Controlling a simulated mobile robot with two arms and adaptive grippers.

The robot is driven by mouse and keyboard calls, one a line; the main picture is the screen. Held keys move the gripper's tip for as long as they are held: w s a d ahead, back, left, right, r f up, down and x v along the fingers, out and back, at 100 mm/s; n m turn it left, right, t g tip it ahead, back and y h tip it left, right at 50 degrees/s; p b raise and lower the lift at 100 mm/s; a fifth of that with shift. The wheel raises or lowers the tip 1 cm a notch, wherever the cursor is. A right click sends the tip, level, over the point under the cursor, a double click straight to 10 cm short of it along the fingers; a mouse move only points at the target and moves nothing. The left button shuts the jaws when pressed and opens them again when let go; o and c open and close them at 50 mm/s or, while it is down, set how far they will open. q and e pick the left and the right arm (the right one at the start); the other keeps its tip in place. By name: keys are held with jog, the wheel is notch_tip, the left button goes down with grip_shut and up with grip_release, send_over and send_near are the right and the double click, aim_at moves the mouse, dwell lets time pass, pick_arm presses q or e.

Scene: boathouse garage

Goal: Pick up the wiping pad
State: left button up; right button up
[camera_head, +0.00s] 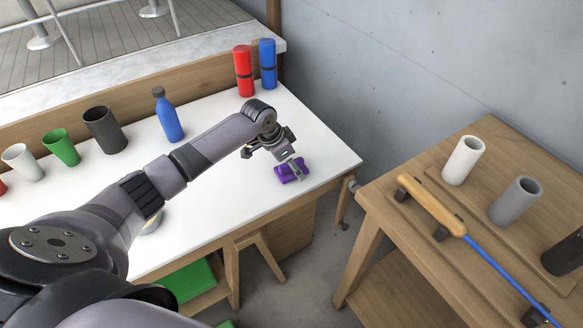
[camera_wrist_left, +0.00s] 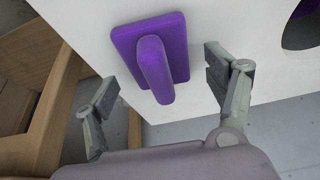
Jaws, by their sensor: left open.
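The wiping pad is a purple block with a raised bar handle; in the head view the pad (camera_head: 284,174) lies on the white worktop near its right corner. In the left wrist view the pad (camera_wrist_left: 178,36) shows close up, flat on the white surface near its edge. My left gripper (camera_head: 281,153) is right by the pad and hides part of it. In the wrist view my left gripper (camera_wrist_left: 158,88) is open, one finger on each side of the handle. My right gripper is not in view.
A blue bottle (camera_head: 168,117), a black cup (camera_head: 104,131), a green cup (camera_head: 61,148) and red (camera_head: 244,71) and blue (camera_head: 268,64) cylinders stand on the worktop. A wooden table (camera_head: 410,243) with a white cup (camera_head: 463,160) and a grey cup (camera_head: 515,201) stands to the right, across a gap.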

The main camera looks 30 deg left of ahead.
pick_arm(q)
jog(key=shift+c, duration=0.6)
jog(key=c, duration=1.1)
jog(key=shift+c, duration=0.2)
jog(key=shift+r, duration=0.1)
notch_tip(320, 180, up, 20)
jog(key=shift+b, duration=0.3)
jog(key=o, duration=0.6)
jog(key=shift+c, duration=0.2)
jog(key=c, duration=0.4)
